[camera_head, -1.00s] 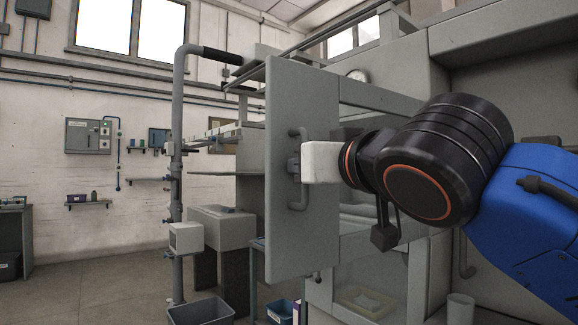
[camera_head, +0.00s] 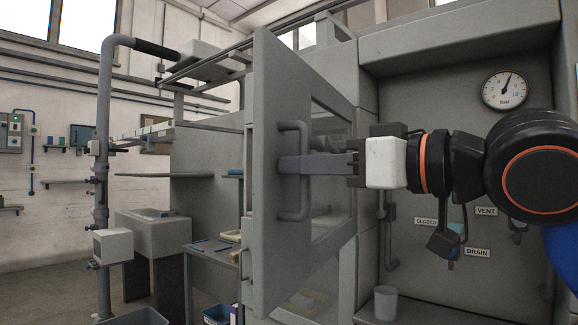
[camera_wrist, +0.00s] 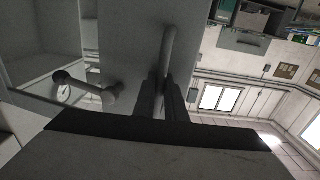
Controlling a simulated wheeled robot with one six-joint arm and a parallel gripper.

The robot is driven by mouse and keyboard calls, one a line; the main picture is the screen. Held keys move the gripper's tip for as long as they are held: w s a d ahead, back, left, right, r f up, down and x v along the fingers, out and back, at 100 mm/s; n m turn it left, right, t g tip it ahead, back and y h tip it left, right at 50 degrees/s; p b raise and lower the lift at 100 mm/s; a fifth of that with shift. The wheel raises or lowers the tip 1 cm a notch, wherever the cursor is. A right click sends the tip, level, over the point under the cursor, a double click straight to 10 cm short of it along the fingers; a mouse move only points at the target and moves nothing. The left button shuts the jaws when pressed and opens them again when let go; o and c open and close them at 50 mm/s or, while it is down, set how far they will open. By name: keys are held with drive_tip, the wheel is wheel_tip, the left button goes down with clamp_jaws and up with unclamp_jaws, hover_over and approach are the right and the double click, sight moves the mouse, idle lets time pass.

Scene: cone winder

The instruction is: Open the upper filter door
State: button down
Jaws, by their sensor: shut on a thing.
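The upper filter door (camera_head: 272,235) is a grey panel with a window in its far part, standing open and seen obliquely in the head view. Its handle (camera_head: 291,213) is a grey vertical bar near the door's near, left edge. My gripper (camera_head: 285,165) reaches in from the right, its fingers closed on the handle about mid-height. In the wrist view, the fingers (camera_wrist: 165,103) close around the handle bar (camera_wrist: 168,50), with the grey door panel (camera_wrist: 130,35) behind it. The fingertips' exact contact is partly hidden.
Right of the door is a grey panel with a pressure gauge (camera_head: 506,90) and VENT and DRAIN labels. A pale cup (camera_head: 386,302) stands below. Left of the door are a vertical pipe (camera_head: 104,150), a grey bench (camera_head: 150,235) and a bin (camera_head: 140,317).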

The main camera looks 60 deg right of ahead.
drive_tip(key=shift+s+r, duration=0.15)
drive_tip(key=c, duration=2.1)
unclamp_jaws()
drive_tip(key=s, duration=0.5)
drive_tip(key=s+a, duration=0.1)
drive_tip(key=s, duration=0.5)
drive_tip(key=s+a, duration=0.1)
drive_tip(key=s, duration=0.5)
drive_tip(key=shift+s, duration=0.1)
